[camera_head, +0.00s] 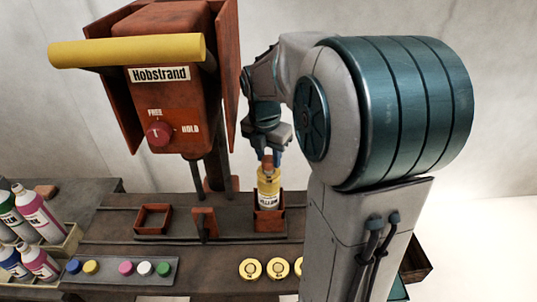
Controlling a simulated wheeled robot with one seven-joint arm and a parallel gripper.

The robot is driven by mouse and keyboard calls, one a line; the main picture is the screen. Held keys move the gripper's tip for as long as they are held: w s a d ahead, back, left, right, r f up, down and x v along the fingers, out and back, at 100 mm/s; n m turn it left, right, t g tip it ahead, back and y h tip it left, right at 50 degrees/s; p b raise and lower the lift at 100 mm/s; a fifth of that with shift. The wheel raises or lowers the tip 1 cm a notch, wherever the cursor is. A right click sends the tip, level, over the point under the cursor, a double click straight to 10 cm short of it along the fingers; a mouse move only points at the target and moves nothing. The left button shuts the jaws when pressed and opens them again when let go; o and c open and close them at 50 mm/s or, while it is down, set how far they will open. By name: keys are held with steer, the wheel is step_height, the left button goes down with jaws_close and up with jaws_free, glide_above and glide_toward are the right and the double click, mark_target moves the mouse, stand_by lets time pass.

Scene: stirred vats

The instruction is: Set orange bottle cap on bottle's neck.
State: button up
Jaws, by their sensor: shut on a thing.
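A yellow bottle (268,188) with a pale label stands upright in a red square holder (269,222) on the bench. My gripper (269,157) points down directly above the bottle. It is shut on the orange cap (268,162), which shows small between the fingertips. The cap is at the top of the bottle's neck; I cannot tell whether it touches the neck or is just above it. The fingers and cap partly hide the neck.
A red machine (170,100) with a yellow bar (127,51) stands left of my arm. An empty red holder (153,220) and an upright red bracket (204,223) are left of the bottle.

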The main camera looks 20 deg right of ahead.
steer(key=o, duration=1)
steer(key=shift+r, duration=0.1)
steer(key=r, duration=0.4)
steer(key=a+r, duration=0.1)
steer(key=r, duration=0.4)
steer(key=s+r, duration=0.1)
steer(key=r, duration=0.3)
steer(key=shift+a+r, duration=0.2)
steer(key=shift+r, duration=0.1)
